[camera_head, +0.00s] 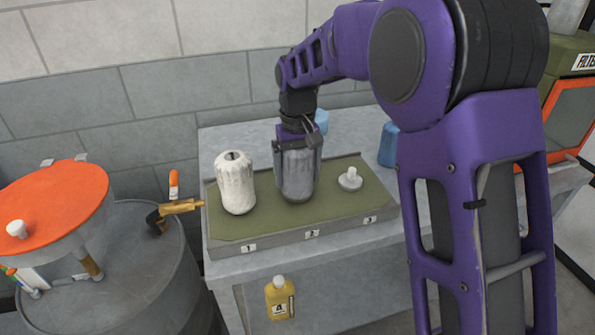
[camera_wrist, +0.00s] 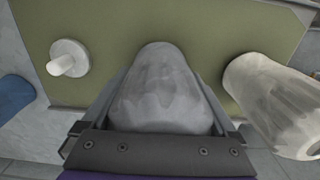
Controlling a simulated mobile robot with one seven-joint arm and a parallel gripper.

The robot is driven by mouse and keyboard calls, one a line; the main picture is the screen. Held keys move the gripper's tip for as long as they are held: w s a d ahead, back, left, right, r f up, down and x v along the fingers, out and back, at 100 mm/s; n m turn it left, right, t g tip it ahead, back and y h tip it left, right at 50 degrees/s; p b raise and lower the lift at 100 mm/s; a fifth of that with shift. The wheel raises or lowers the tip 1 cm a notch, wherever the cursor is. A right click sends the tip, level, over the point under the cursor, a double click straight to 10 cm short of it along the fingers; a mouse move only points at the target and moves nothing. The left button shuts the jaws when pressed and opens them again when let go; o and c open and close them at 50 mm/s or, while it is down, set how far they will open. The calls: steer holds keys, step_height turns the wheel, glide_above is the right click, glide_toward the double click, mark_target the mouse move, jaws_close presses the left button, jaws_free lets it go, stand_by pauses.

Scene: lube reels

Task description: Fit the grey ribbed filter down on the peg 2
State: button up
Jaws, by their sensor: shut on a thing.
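The grey filter (camera_head: 298,182) is upright between the fingers of my gripper (camera_head: 298,160) in the head view, above the number 2 label. It also shows in the wrist view (camera_wrist: 165,90), held between both fingers of my gripper (camera_wrist: 168,125). Its lower end is at or very near the green tray (camera_head: 255,225); I cannot tell whether it touches. Peg 2 is not visible, hidden by the filter. A white filter (camera_head: 235,185) stands at position 1, and it shows at the right of the wrist view (camera_wrist: 275,100). Peg 3 (camera_head: 350,179) is bare, also in the wrist view (camera_wrist: 68,60).
Blue objects (camera_head: 388,145) (camera_wrist: 12,103) are behind the tray. A drum (camera_head: 150,270) with a brass nozzle (camera_head: 178,207) stands left. An orange-fronted cabinet (camera_head: 570,110) is at right.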

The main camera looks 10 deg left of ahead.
steer(key=shift+f, duration=0.25)
steer(key=o, duration=1.2)
steer(key=shift+o, duration=0.2)
step_height(320, 180, up, 17)
steer(key=shift+r+p, duration=0.2)
steer(key=shift+p, duration=1.05)
